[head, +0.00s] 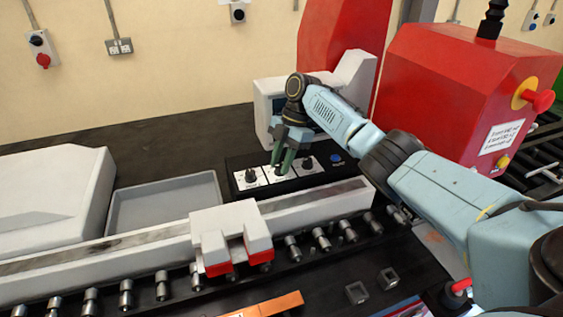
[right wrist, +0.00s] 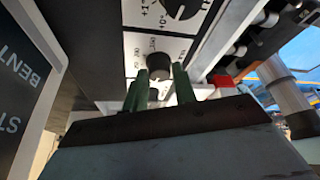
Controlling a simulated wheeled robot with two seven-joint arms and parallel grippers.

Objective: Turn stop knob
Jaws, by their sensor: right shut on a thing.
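A black control panel (head: 236,163) carries a row of black knobs on white dial plates: a left knob (head: 250,176), a middle one mostly behind my fingers, and a right knob (head: 307,164). My right gripper (head: 284,165) reaches down to the middle knob, its green fingers shut on it. In the right wrist view the fingers (right wrist: 161,92) stand on either side of the middle knob (right wrist: 152,70), which sits on its white plate (right wrist: 165,45). Its exact pointer angle cannot be read. My left gripper is not in view.
A blue button (head: 336,158) sits right of the knobs. A white machine beam (head: 110,244) with a red-and-white block (head: 230,235) runs in front of the panel. A red cabinet with a red emergency button (head: 541,100) stands at right. A grey tray (head: 165,203) lies left.

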